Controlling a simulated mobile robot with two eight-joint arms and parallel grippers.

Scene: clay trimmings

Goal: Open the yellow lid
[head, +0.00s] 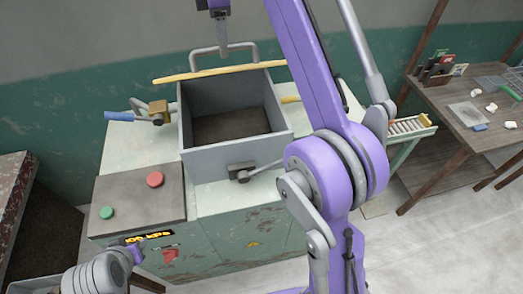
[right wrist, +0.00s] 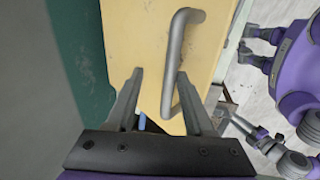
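The yellow lid (head: 215,75) shows edge-on as a thin strip at the back of the open grey box (head: 237,155), raised off it; the box's dark inside is visible. The lid's grey bar handle (head: 222,50) is on its far side. In the right wrist view, the lid's broad face (right wrist: 135,35) and handle (right wrist: 176,60) fill the middle. My right gripper (right wrist: 159,75) is open, with the handle between its fingers, nearer the right one. It also shows above the handle in the head view (head: 222,45). My left arm is at lower left; its fingers are not clear.
The box is on a worn green machine with a red button (head: 155,180) and a green button (head: 106,212). A blue-handled lever (head: 120,116) juts left. A wooden table (head: 470,115) with small items stands at right. A dark-topped bench (head: 12,185) stands at left.

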